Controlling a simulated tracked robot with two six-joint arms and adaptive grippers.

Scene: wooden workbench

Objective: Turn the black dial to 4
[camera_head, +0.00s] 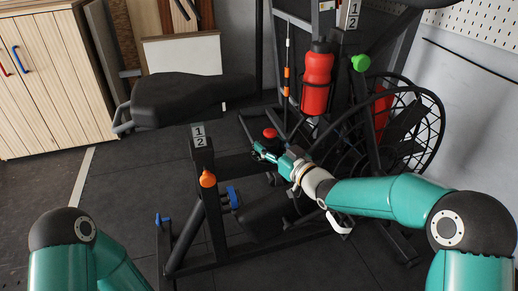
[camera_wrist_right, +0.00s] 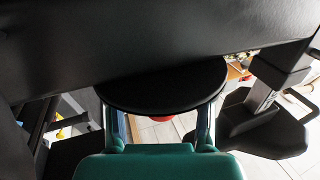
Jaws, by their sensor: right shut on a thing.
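My right gripper (camera_head: 258,150) reaches in from the right to the middle of the exercise machine. In the right wrist view its two fingers (camera_wrist_right: 163,112) stand on either side of a wide black disc, the black dial (camera_wrist_right: 160,88), and are shut on it. The fingertips are partly hidden by the disc's rim. In the head view the dial cannot be told apart from the dark frame around the gripper. No number on the dial is readable in either view. My left gripper is out of view; only part of my left arm shows at the lower left.
A red knob (camera_head: 270,132) sits close above the gripper. A red bottle (camera_head: 317,75), a green knob (camera_head: 360,62) and a black flywheel (camera_head: 425,125) are behind. A black seat (camera_head: 190,97) and an orange knob (camera_head: 208,179) are to the left. A wooden cabinet (camera_head: 55,80) stands far left.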

